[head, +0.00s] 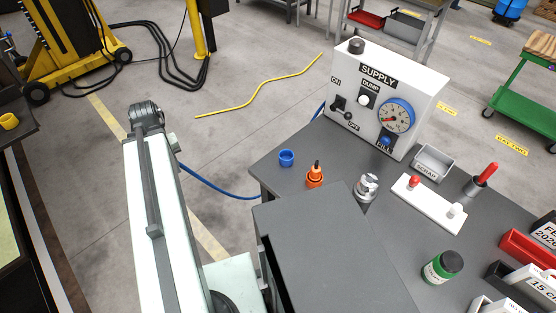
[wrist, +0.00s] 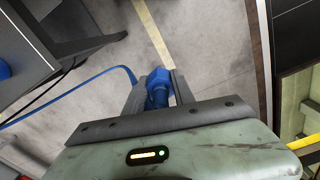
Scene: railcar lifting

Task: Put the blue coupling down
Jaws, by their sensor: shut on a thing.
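In the wrist view my gripper (wrist: 157,77) is shut on the blue coupling (wrist: 157,94). Its two dark fingers lie on either side of the coupling. A blue hose (wrist: 98,83) curves to the left near the coupling. The coupling is above the concrete floor with its yellow line, clear of any table in that view. In the head view my arm hides the gripper and the coupling. The hose (head: 215,190) shows there, running from behind my arm to the grey bench (head: 275,180).
The bench holds a white SUPPLY box (head: 380,95), a small blue cup (head: 286,158), an orange fitting (head: 314,181), a metal fitting (head: 367,187), a grey tray (head: 433,163) and a green jar (head: 442,267). A dark bench edge (wrist: 70,45) is left in the wrist view.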

